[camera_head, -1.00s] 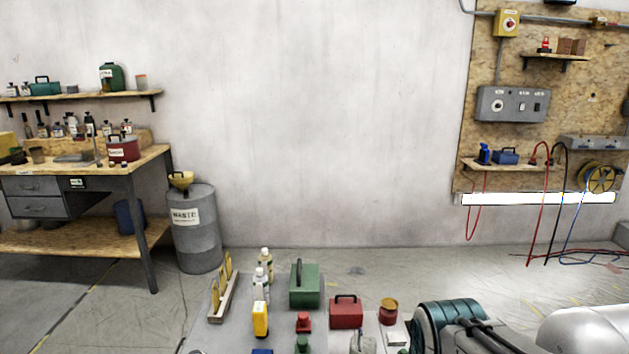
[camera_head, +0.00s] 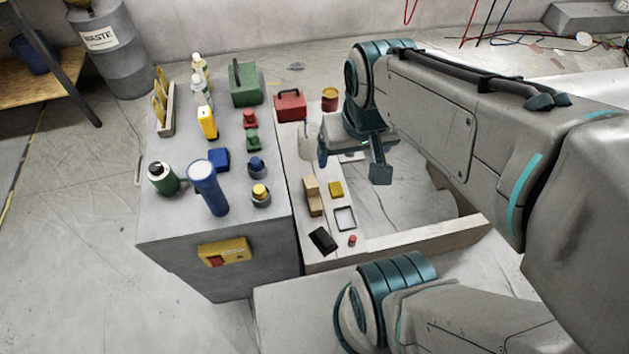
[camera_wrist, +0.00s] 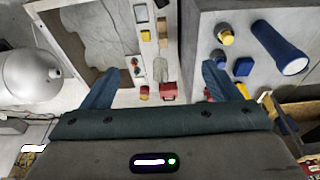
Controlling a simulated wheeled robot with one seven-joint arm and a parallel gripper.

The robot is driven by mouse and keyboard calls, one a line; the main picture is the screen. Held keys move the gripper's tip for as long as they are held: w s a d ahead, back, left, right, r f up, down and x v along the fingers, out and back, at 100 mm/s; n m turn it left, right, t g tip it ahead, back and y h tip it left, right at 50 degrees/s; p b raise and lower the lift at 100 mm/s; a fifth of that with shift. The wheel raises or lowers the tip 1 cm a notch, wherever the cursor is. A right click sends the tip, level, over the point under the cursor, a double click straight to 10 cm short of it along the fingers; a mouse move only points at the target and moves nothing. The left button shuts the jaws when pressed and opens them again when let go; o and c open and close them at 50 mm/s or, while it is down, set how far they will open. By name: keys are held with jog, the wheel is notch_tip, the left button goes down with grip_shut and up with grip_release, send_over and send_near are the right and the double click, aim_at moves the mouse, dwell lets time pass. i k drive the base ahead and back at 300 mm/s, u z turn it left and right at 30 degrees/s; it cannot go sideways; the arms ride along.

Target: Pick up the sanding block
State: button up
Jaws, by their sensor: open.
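I cannot tell for certain which piece is the sanding block. Tan blocks (camera_head: 312,187) lie on the light narrow bench and look the likeliest; they also show in the wrist view (camera_wrist: 162,30). A black block (camera_head: 322,240) lies nearer me. My gripper (camera_head: 352,166) is open and empty, above the bench's far part, beyond and right of the tan blocks. In the wrist view its blue fingers (camera_wrist: 160,76) are spread wide with nothing between them.
A square frame (camera_head: 345,218) and small red cylinder (camera_head: 352,240) lie near the black block. Left, a grey cabinet (camera_head: 180,222) holds a blue flashlight (camera_head: 208,187), bottles and knobs. A red toolbox (camera_head: 290,106) and red tin (camera_head: 330,98) stand beyond.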

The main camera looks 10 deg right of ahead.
aim_at(321, 238)
jog(key=z, duration=1.9)
jog(key=k, duration=0.7)
jog(key=u, duration=1.35)
jog(key=i, duration=0.5)
jog(key=z, duration=0.05)
